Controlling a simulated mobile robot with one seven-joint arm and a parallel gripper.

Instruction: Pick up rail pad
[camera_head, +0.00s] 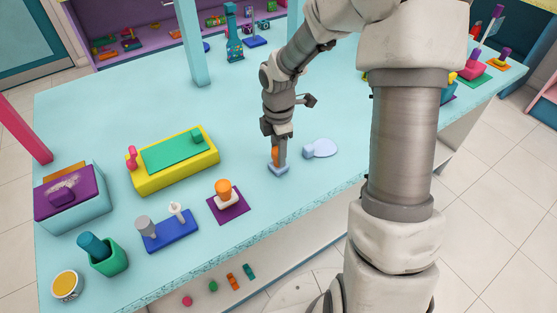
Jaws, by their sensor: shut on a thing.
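My gripper (279,158) points straight down over the turquoise counter, right of its middle. It is shut on a small piece with an orange upper part and a pale-blue flat base (278,171), which I take to be the rail pad. The fingers hide part of the orange. The base is at or very close to the counter top; I cannot tell whether it is touching. A pale-blue paddle-shaped piece (321,148) lies just to the right of the gripper, apart from it.
A purple mat (238,212) with an orange-topped piece, a blue tray (172,240) and a yellow box with a green top (168,176) stand to the left. A green cup (112,262) is farther left. A turquoise post (194,50) rises behind. The counter behind the gripper is mostly clear.

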